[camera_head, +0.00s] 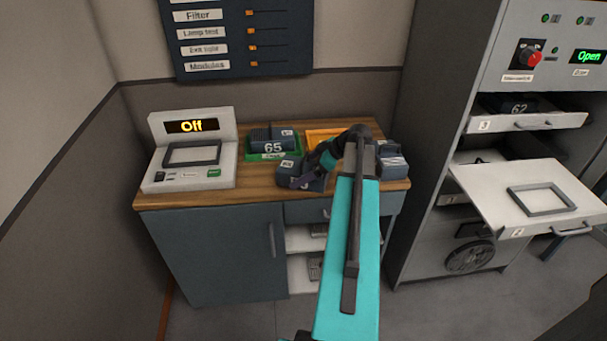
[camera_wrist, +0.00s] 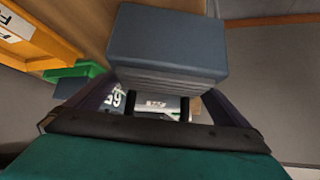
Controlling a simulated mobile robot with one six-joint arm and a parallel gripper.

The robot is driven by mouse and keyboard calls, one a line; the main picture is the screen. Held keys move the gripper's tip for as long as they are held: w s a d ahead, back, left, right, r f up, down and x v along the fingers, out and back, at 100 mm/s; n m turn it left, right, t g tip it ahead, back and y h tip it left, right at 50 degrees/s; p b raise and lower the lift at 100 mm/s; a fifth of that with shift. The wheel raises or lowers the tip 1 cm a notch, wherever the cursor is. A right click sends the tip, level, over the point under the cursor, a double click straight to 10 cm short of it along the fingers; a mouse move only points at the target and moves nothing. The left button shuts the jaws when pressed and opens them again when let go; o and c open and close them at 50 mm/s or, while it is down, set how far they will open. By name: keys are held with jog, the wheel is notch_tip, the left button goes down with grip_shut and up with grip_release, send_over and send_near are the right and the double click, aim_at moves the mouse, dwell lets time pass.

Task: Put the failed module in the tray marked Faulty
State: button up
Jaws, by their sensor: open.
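A dark blue-grey module (camera_head: 290,169) sits on the wooden bench top in front of the green tray; its label is too small to read. My gripper (camera_head: 312,170) is at this module, with a dark finger across its near side. In the wrist view, a dark module (camera_wrist: 166,42) lies at the tips of my open gripper (camera_wrist: 160,92); whether the fingers touch it I cannot tell. An orange tray (camera_head: 318,133) stands behind my arm, partly hidden; in the wrist view the orange tray (camera_wrist: 45,38) has a white label, cut off. Which module failed does not show.
A green tray (camera_head: 250,157) holds module 65 (camera_head: 272,142). Another dark module (camera_head: 393,164) is at the bench's right end. The tester (camera_head: 190,150) at left reads "Off". At right, an empty shelf (camera_head: 485,185) is pulled out below module 62 (camera_head: 518,103).

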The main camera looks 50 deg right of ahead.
aim_at(298, 166)
jog(key=shift+r, duration=0.1)
jog(key=c, duration=2.1)
jog(key=shift+r, duration=0.1)
jog(key=shift+r+b, duration=0.6)
jog(key=shift+r, duration=0.85)
jog(key=shift+s+r, duration=0.2)
jog(key=shift+s, duration=0.1)
jog(key=s+b, duration=0.1)
jog(key=s, duration=0.4)
jog(key=s+r+b, duration=0.1)
jog(key=s, duration=0.4)
jog(key=s+b, duration=0.1)
jog(key=s, duration=0.4)
jog(key=shift+s+a+r+b, duration=0.2)
jog(key=shift+a+r+b, duration=0.05)
jog(key=shift+a+b, duration=0.05)
